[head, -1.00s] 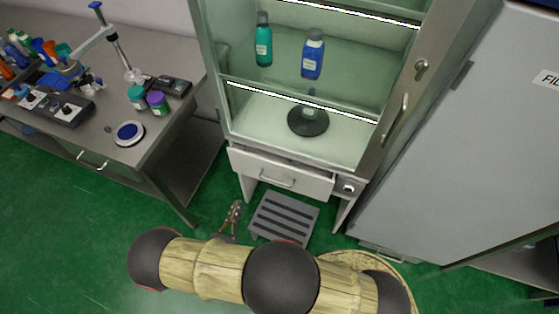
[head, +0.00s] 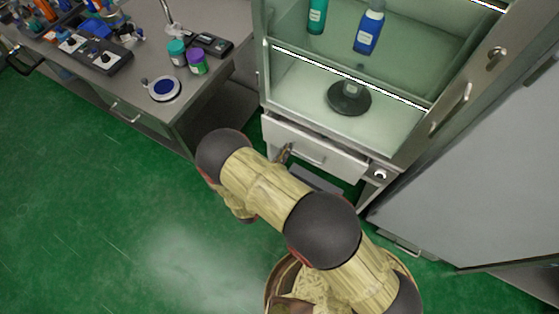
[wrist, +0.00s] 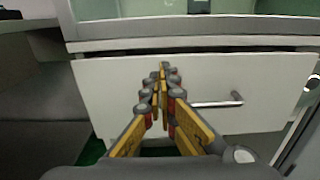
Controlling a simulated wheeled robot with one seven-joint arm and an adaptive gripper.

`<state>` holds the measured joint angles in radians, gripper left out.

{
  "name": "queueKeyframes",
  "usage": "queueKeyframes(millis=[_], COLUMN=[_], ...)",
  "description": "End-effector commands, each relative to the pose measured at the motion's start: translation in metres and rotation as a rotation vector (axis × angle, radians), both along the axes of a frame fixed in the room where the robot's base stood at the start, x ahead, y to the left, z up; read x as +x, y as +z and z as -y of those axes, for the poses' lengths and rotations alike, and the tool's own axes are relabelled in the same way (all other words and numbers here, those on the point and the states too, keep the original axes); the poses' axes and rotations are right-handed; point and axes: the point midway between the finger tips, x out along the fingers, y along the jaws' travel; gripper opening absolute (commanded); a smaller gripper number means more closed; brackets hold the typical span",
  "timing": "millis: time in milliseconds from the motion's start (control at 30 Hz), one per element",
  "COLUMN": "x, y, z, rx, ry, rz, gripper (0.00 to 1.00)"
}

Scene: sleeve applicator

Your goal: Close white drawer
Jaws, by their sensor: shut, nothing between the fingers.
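The white drawer (head: 330,158) sits under the glass-fronted cabinet and stands slightly out, with a dark gap above its front. Its bar handle (head: 303,155) is on the front face. In the wrist view the drawer front (wrist: 110,88) fills the middle and its handle (wrist: 218,103) lies just right of my fingers. My gripper (wrist: 165,72) is shut and empty, its fingertips in front of the drawer face, left of the handle. Whether they touch the face I cannot tell. In the head view my gripper (head: 285,153) shows small at the drawer front, partly hidden by my arm.
A lab bench (head: 225,85) with jars and devices stands left of the cabinet (head: 390,120). A grey cabinet (head: 480,180) stands at the right. A grey step (head: 318,180) lies on the floor below the drawer. Green floor is open at the left.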

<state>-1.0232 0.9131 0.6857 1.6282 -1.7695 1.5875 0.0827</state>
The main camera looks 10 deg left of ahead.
Motion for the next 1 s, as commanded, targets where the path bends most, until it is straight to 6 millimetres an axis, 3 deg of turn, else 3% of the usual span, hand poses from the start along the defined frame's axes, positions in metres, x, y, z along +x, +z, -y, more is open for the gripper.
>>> queueKeyframes(millis=[100,300,767,1000], x=[0.018,0.037,0.042,0.063], y=[-0.002,-0.001,0.0,0.001], z=[0.007,0.014,0.015,0.023], rx=[0.003,0.001,0.001,0.003], ry=[-0.004,-0.002,0.0,-0.003], rz=[0.001,0.0,0.0,0.001], gripper=[0.0,0.0,0.0,0.0])
